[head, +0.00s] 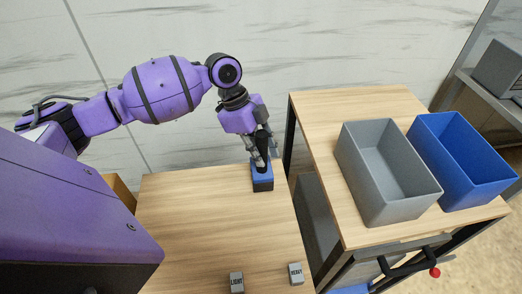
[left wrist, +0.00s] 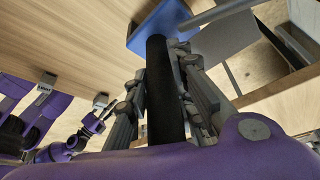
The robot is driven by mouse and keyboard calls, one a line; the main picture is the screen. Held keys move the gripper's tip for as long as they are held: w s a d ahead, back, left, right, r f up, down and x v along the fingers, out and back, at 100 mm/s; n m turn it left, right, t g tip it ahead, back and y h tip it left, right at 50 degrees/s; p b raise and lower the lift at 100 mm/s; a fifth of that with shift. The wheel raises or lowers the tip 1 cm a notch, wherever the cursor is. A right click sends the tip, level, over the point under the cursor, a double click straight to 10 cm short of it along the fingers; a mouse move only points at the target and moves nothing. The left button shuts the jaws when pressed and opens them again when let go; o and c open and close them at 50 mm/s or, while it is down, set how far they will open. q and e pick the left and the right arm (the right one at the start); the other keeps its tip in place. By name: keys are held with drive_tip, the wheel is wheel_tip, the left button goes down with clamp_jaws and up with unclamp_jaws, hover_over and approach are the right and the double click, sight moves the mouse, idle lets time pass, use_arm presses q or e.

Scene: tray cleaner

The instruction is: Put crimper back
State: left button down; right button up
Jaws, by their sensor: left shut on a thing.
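My left gripper (head: 261,158) points down at the far right part of the left table, shut on a black, rod-like handle. The left wrist view shows this handle (left wrist: 160,90) between the fingers; I take it to be the crimper. Its far end meets a blue block (head: 262,178), which has a dark front face and stands on the table. The block also shows in the left wrist view (left wrist: 150,25). I cannot tell whether the handle sits in the block or only touches it.
Two small grey blocks labelled LIGHT (head: 236,282) and HEAVY (head: 296,273) are at the table's front edge. A grey bin (head: 405,214) and a blue bin (head: 480,195) stand on the right table (head: 315,108), across a gap. The left table's middle (head: 200,215) is clear.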

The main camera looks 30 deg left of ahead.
use_arm(q)
drive_tip(key=shift+f, duration=0.25)
drive_tip(key=c, duration=1.5)
unclamp_jaws()
drive_tip(key=shift+o, duration=0.5)
drive_tip(key=shift+f, duration=0.1)
